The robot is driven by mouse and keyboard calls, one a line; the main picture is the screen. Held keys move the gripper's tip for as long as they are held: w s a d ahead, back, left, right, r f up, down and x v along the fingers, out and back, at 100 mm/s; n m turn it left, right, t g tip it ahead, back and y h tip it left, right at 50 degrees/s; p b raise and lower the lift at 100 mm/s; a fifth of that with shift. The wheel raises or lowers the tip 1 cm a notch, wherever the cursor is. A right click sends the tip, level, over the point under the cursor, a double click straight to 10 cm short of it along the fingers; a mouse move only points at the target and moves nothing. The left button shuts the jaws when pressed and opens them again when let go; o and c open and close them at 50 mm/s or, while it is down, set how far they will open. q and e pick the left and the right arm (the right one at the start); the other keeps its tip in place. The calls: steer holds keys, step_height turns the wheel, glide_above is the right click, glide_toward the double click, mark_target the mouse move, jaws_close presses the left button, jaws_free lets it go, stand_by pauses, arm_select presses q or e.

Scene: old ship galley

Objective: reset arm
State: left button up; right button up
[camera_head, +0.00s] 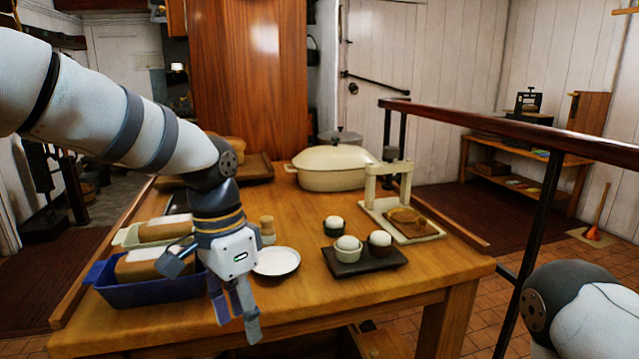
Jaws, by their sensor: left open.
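My left arm comes in from the upper left and bends down over the wooden table (290,310). My left gripper (236,318) points down near the table's front edge, open, with nothing between its fingers. It is just right of the blue loaf tin (150,293) and in front of the white plate (276,262). It hides part of the tin. Of my right arm, only a rounded link shows at the lower right; its gripper is not in view.
A cream press (405,225) and a cream lidded dish (333,168) stand behind. A pale loaf tin (128,238) is at left. A dark railing (500,120) crosses at right. Bare tabletop lies at front right.

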arm_select(q)
steer(key=s+a+f+n+g+h, duration=0.15)
steer(key=s+f, duration=0.35)
steer(key=f, duration=0.6)
steer(key=s+d+f+n, duration=0.15)
steer(key=s+f, duration=0.25)
steer(key=f, duration=0.6)
steer(key=s+a+f+n, duration=0.2)
steer(key=s+a, duration=0.1)
steer(key=s, duration=0.5)
steer(key=s+a+f+n+y, duration=0.1)
steer(key=s+a+f+n, duration=0.1)
steer(key=s, duration=0.6)
steer(key=s+a+f+n+y, duration=0.1)
steer(key=s+a+f+n, duration=0.1)
steer(key=s+a+f, duration=0.2)
steer(key=s+a, duration=0.2)
steer(key=s, duration=0.2)
steer(key=shift+s+f+n, duration=0.25)
steer(key=shift+s+n, duration=0.05)
steer(key=shift+s, duration=0.05)
arm_select(e)
steer(key=shift+w+f, duration=0.1)
steer(key=shift+w, duration=0.5)
